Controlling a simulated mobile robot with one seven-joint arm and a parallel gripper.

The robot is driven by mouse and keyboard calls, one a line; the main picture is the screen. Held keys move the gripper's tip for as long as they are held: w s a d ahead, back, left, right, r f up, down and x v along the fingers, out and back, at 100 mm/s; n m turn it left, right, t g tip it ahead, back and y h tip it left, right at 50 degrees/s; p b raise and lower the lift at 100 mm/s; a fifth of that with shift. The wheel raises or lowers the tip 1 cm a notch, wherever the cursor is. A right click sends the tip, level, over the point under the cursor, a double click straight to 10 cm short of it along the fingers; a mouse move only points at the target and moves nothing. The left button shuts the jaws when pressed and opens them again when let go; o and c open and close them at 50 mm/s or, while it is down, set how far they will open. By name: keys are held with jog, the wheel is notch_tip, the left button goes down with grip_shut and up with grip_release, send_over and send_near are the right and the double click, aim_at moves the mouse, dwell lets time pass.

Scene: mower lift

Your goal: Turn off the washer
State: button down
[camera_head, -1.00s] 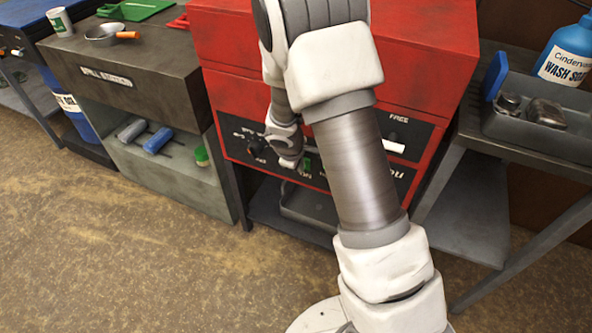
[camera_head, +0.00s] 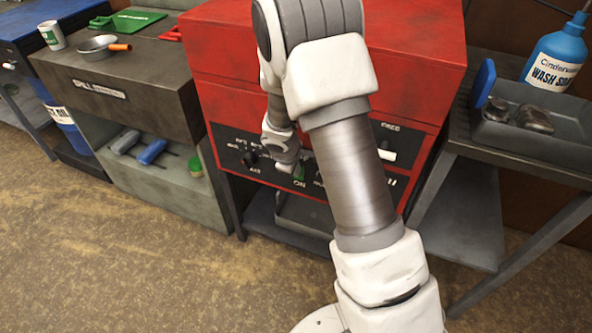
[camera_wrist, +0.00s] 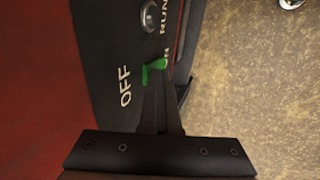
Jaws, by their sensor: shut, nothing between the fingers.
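The washer is the red cabinet (camera_head: 225,60) with a black control panel (camera_head: 232,148), partly hidden behind my arm. In the wrist view, the panel (camera_wrist: 100,60) carries the labels OFF and RUN, with another label partly covered. A green switch (camera_wrist: 153,70) sits beside OFF, at my fingertips. My gripper (camera_wrist: 158,85) is shut with nothing between its fingers, and its tips are at the green switch; I cannot tell whether they press on it. In the head view, the green switch (camera_head: 299,173) shows just beside the end of my arm, near the label ON.
A round metal knob or lamp (camera_wrist: 149,16) sits by RUN. A white handle (camera_head: 405,157) juts from the panel's right side. A grey bench (camera_head: 120,75) stands left, and a dark table with a tray (camera_head: 545,150) and blue soap bottle (camera_head: 556,55) stands right.

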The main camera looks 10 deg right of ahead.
jog(key=shift+r+p, duration=0.45)
jog(key=shift+r, duration=0.35)
jog(key=shift+s+a, duration=0.1)
jog(key=shift+a, duration=0.05)
